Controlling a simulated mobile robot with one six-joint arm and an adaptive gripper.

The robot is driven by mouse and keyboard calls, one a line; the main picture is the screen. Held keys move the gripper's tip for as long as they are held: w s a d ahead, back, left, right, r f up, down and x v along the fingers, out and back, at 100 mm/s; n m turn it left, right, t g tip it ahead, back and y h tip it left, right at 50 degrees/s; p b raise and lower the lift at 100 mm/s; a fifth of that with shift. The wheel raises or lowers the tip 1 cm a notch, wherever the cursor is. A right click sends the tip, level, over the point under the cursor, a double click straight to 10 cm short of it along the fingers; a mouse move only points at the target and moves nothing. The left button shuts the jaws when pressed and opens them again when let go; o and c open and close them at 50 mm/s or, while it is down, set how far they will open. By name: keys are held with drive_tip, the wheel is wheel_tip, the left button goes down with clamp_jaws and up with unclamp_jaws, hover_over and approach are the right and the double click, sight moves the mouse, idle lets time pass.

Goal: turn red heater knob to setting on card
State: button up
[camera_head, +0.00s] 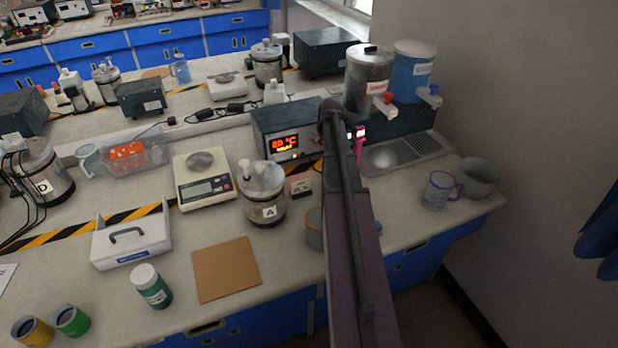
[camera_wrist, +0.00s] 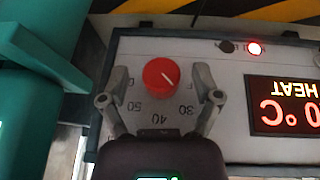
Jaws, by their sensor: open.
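The red heater knob (camera_wrist: 161,75) shows in the wrist view on the heater's pale front panel. My gripper (camera_wrist: 161,82) is open, with one finger on each side of the knob and gaps visible. The heater (camera_head: 286,141) is a dark box with a lit orange display in the head view; my arm hides the knob there. A small card (camera_head: 301,188) stands before the heater, its writing too small to read.
Two tap urns, one steel (camera_head: 367,80) and one blue (camera_head: 412,72), stand behind right. A teal shape (camera_wrist: 35,90) fills the wrist view's left edge.

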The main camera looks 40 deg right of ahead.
drive_tip(key=shift+a+f+n+g+h+b, duration=0.2)
drive_tip(key=shift+h+b, duration=0.3)
drive_tip(key=shift+h, duration=0.4)
drive_tip(key=shift+a+r+n+g+h+b, duration=0.1)
drive_tip(key=shift+n+g+h+b, duration=0.25)
drive_tip(key=shift+h, duration=0.55)
drive_tip(key=shift+w+f+n+h+b, duration=0.1)
drive_tip(key=shift+n+h+b, duration=0.25)
drive_tip(key=shift+h+b, duration=1.45)
